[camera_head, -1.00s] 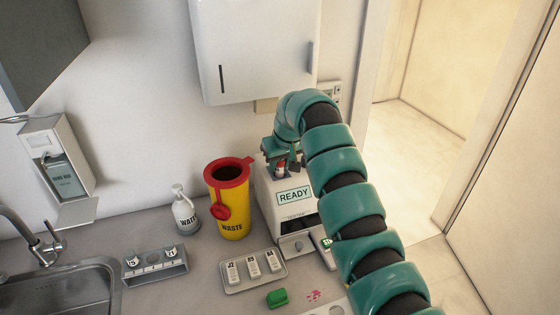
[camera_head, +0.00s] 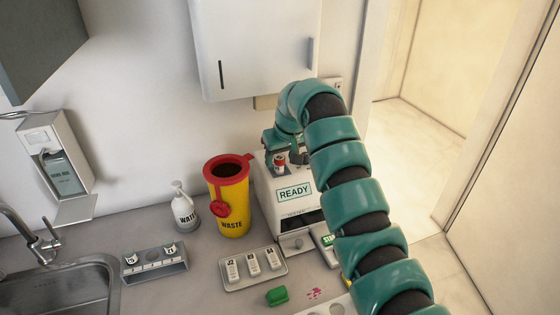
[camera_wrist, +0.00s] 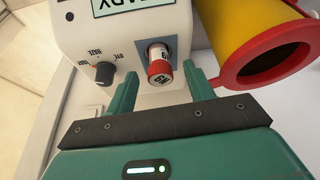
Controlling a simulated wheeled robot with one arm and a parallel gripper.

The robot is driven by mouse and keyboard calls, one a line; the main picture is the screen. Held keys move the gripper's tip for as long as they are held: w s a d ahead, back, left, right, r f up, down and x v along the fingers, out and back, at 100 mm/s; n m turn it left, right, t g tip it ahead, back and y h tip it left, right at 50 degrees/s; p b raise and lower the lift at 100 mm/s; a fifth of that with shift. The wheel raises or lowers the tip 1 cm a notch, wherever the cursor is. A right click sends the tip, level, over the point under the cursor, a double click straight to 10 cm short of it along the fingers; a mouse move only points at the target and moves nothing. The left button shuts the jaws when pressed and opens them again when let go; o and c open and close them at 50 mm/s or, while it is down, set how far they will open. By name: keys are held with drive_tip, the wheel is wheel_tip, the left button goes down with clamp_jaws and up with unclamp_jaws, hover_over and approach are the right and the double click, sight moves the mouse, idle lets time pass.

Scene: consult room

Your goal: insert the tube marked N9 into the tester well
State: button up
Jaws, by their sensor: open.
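The tester (camera_head: 293,205) is a white box with a sign reading READY. A red-capped tube (camera_head: 280,161) stands in the well on its top. In the wrist view the tube (camera_wrist: 159,66) sits in a blue-grey square well, its label turned and too small to read surely. My gripper (camera_wrist: 167,82) is open, with its two green fingers apart on either side of the tube's capped end, and it does not grip it. In the head view my gripper (camera_head: 293,152) is beside and above the tube, partly hidden by my arm.
A yellow waste bin (camera_head: 232,210) with a red rim stands close left of the tester. A wall cabinet (camera_head: 255,50) hangs above.

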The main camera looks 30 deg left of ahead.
drive_tip(key=v, duration=1.5)
drive_tip(key=shift+d+r, duration=0.2)
drive_tip(key=shift+r, duration=0.05)
